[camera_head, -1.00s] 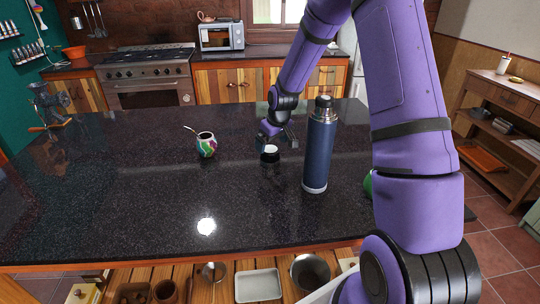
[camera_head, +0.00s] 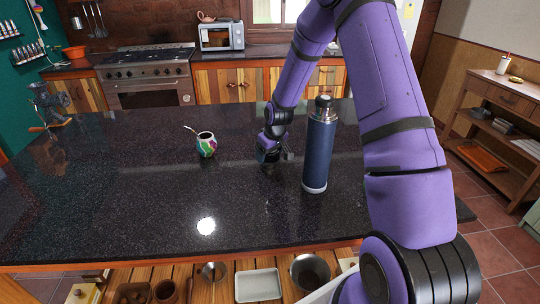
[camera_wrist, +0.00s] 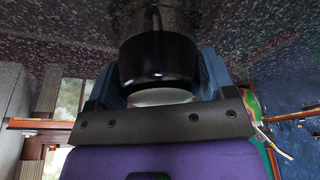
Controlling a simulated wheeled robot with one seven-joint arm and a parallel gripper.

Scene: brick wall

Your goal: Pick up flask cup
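The flask cup (camera_wrist: 158,58) is dark and glossy, with a pale inner area facing my wrist camera. It stands on the black countertop, and my gripper hides most of it in the head view. My gripper (camera_head: 275,158) is down at the cup, just left of the flask. In the wrist view its two bluish fingers lie on either side of the cup, close to its wall. They look spread, with no clear grip. The blue flask (camera_head: 319,150) with a silver top stands upright on the countertop, to the right of my gripper.
A colourful mate gourd (camera_head: 206,145) with a metal straw stands left of my gripper. A metal grinder (camera_head: 48,103) is at the far left edge. The dark countertop (camera_head: 120,200) is clear at the left and front. My arm covers its right side.

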